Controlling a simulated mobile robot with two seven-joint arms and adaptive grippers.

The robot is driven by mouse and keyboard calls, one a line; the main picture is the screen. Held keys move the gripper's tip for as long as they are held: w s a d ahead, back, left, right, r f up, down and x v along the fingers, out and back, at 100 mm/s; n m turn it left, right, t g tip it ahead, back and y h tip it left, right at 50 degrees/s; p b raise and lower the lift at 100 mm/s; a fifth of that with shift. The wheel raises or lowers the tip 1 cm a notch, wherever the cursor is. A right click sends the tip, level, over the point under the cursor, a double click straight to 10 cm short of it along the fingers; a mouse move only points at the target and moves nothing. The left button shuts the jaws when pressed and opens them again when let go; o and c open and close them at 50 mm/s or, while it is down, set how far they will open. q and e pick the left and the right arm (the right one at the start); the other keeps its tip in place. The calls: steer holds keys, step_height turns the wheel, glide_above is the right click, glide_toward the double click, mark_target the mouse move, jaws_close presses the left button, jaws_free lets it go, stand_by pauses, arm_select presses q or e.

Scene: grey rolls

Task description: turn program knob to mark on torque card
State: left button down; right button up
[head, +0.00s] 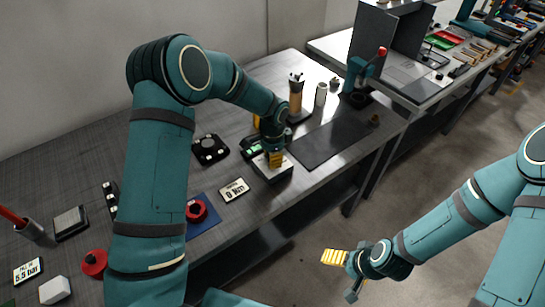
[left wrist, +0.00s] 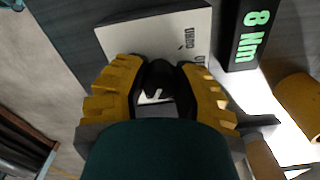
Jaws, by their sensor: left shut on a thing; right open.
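The program knob (left wrist: 160,80) is a dark knob on a light grey box, which shows in the left wrist view (left wrist: 118,38) and in the head view (head: 279,174). My left gripper (left wrist: 160,90) is shut on the knob, a yellow finger on either side. In the head view my left gripper (head: 274,160) comes down over the box and hides the knob. A white card (head: 234,190) with a torque figure in Nm lies left of the box; its digit is too small to be sure of. My right gripper (head: 345,272) is open and empty, off the table's front edge.
A black display (left wrist: 247,32) reading 8 Nm in green stands beside the box. A dark mat (head: 325,145) lies to its right. Upright tools (head: 296,95) stand behind.

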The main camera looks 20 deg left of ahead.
stand_by(0.3)
arm_select(q)
steer(key=c, duration=0.7)
jaws_free()
steer(key=shift+o, duration=0.2)
step_height(320, 180, up, 12)
